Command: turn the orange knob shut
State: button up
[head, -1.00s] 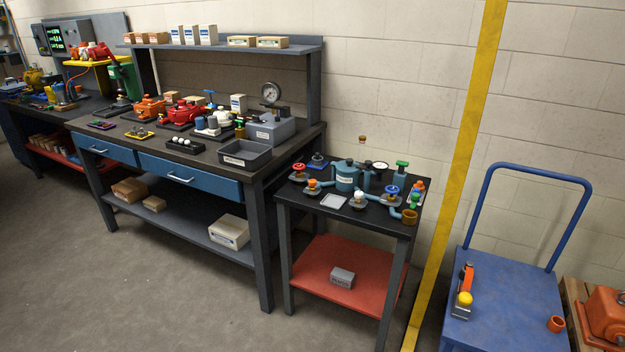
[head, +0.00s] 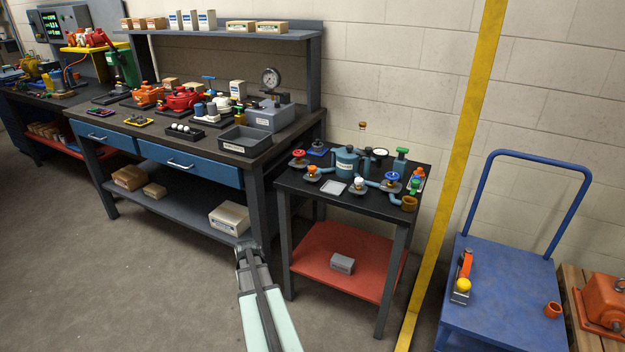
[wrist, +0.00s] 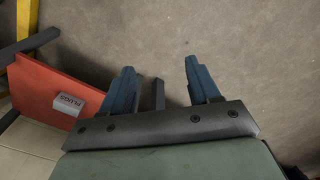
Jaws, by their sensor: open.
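The orange knob (head: 312,170) is small and sits on a valve at the front left of the small black-topped table (head: 290,184). A red knob (head: 298,154) is just behind it, and a blue knob (head: 389,180) and a white knob (head: 359,183) are to its right. The orange knob does not show in the wrist view. My gripper (head: 244,250) is low in front of the workbench, left of the small table and well below its top. In the wrist view my gripper (wrist: 161,62) has its two blue fingers apart, with nothing held between them.
The small table's red lower shelf (head: 318,262) holds a grey box (head: 342,264); in the wrist view this box (wrist: 68,103) reads PLUGS. The workbench (head: 205,155) stands left, a blue trolley (head: 500,290) right. A teal tank (head: 346,160) stands behind the knobs. Open floor lies in front.

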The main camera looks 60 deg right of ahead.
jog(key=w+d+r+m+t+h, duration=0.1)
jog(key=d+r, duration=0.4)
jog(key=d, duration=0.3)
jog(key=d+r+m, duration=0.1)
jog(key=d+r, duration=0.4)
jog(key=d, duration=0.4)
notch_tip(320, 180, up, 32)
jog(key=n+g+y, duration=0.1)
jog(key=n, duration=1.9)
send_over(313, 167)
notch_tip(313, 167, down, 13)
jog(key=shift+w+f, duration=0.1)
jog(key=shift+f, duration=0.1)
